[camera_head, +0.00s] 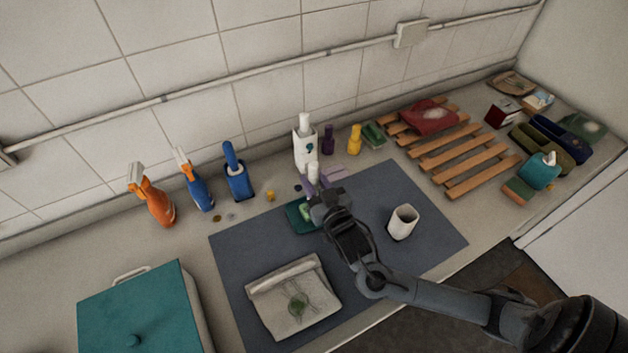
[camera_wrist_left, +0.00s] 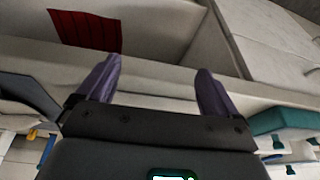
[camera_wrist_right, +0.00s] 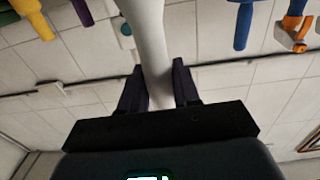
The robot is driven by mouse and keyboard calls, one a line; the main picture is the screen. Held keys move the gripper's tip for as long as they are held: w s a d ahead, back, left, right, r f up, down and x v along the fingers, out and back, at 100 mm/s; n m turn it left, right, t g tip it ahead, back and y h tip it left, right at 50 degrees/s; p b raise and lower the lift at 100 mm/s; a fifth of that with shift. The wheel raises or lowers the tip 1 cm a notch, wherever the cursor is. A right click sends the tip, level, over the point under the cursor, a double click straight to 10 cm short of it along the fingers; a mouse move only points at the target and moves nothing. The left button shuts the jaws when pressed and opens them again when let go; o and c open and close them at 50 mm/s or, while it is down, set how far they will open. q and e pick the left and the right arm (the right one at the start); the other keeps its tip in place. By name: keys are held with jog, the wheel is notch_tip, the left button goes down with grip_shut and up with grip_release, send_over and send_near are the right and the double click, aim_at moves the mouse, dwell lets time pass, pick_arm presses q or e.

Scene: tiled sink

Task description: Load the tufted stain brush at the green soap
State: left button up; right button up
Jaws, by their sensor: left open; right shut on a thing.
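My right gripper (camera_head: 328,180) is shut on a white handle-like piece, which I take to be the brush (camera_wrist_right: 148,30). In the right wrist view it runs up between the fingers; its bristles are not clear. The green soap (camera_head: 306,211) lies on a small teal dish (camera_head: 294,218), just left of and partly behind that gripper. I cannot tell whether brush and soap touch. A pale folded cloth (camera_head: 290,325) with a green stain lies at the mat's front left. My left gripper (camera_wrist_left: 157,88) shows only in its own wrist view, open and empty.
A white cup (camera_head: 403,222) stands on the grey mat (camera_head: 440,230) to the right. A white bottle (camera_head: 304,148) stands close behind the right gripper. Spray bottles stand at the left, and a slatted wooden rack (camera_head: 456,158) lies at the right. A teal-lidded box (camera_head: 135,305) fills the front left.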

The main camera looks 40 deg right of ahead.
aim_at(314, 164)
jog(key=shift+f, duration=0.1)
dwell(0.3)
notch_tip(314, 164, up, 5)
jog(key=p, duration=0.4)
jog(key=shift+f+p, duration=0.15)
jog(key=shift+p, duration=0.2)
jog(key=shift+r+p, duration=0.9)
jog(key=shift+r, duration=0.3)
